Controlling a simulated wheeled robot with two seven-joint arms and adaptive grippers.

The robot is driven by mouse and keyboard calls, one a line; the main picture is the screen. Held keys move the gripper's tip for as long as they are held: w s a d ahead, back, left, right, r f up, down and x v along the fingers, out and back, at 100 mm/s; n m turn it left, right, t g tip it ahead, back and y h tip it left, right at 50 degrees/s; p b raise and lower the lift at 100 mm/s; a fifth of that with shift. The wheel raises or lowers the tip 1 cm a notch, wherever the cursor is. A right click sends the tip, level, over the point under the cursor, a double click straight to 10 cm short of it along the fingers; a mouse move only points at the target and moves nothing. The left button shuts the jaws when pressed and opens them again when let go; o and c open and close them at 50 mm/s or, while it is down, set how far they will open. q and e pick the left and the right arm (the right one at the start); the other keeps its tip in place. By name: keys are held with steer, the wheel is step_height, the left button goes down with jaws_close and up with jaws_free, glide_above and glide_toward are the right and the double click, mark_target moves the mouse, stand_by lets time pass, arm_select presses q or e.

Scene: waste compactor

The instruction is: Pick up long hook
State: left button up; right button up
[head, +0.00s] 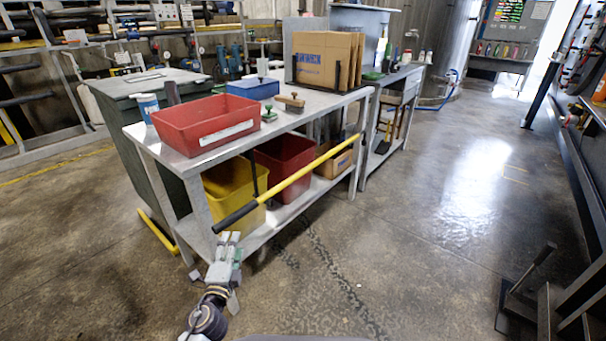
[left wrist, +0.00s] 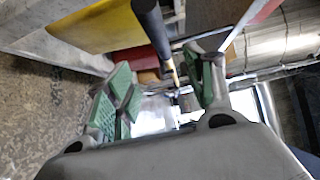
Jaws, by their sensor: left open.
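The long hook (head: 300,174) is a yellow pole with a black grip at its near left end. It lies slanted across the front of the metal table, rising to the right. My left gripper (head: 229,241) is just below and near the black grip end, with its fingers pointing up toward it. In the left wrist view, my left gripper (left wrist: 160,88) is open, its green-padded fingers spread. The dark grip of the long hook (left wrist: 153,25) shows beyond and between the fingers, apparently not held. My right gripper is not in view.
The metal table (head: 180,160) carries a red bin (head: 205,130), a blue box (head: 253,88) and cardboard (head: 323,58). A yellow bin (head: 232,192) and a dark red bin (head: 285,165) stand on its lower shelf. Open floor lies to the right, before a black rack.

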arm_select(q)
steer(key=shift+r, duration=0.15)
steer(key=w, duration=0.8)
steer(key=shift+w, duration=0.25)
stand_by(0.6)
steer(key=shift+w, duration=0.1)
